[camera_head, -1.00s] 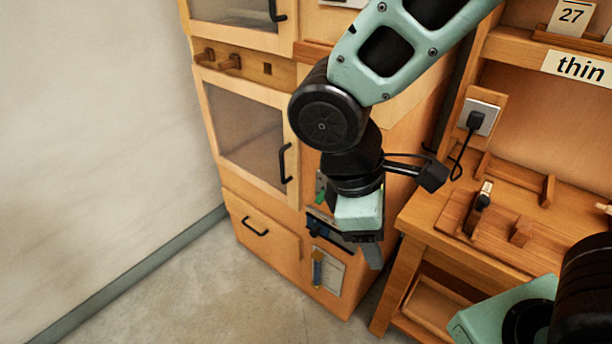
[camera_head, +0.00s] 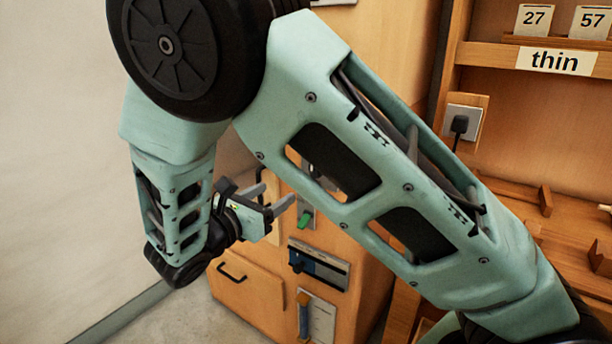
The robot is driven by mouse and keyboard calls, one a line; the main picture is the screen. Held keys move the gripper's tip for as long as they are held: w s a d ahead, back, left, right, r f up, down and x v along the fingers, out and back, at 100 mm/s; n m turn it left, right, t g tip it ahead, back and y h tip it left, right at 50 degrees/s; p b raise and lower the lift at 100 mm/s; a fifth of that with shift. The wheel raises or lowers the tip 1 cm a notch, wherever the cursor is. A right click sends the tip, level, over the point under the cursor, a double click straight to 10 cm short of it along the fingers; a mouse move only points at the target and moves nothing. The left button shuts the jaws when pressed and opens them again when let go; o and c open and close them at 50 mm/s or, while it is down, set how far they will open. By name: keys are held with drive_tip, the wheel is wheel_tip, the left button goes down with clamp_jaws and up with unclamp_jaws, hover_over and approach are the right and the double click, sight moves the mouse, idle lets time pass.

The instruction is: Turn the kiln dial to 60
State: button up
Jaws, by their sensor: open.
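No dial can be made out; my arm covers much of the wooden cabinet front (camera_head: 270,318). On that front, a grey plate with a green switch (camera_head: 305,219) sits just right of my gripper. Below it is a dark blue slider-like panel (camera_head: 320,268), and lower still a pale panel with a blue and orange handle (camera_head: 304,312). My gripper (camera_head: 277,193) is open and empty, its two grey fingers pointing right, near the cabinet and up-left of the green switch. I cannot tell whether a finger touches anything.
A drawer with a black handle (camera_head: 232,272) is low on the cabinet. At right are a wooden workbench (camera_head: 535,190), a plugged socket (camera_head: 461,122) and a shelf with a "thin" label (camera_head: 556,61) and cards 27 and 57. Bare floor shows at lower left.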

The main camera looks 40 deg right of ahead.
drive_tip(key=x, duration=1.4)
drive_tip(key=shift+d, duration=0.2)
drive_tip(key=shift+f, duration=0.1)
drive_tip(key=c, duration=1)
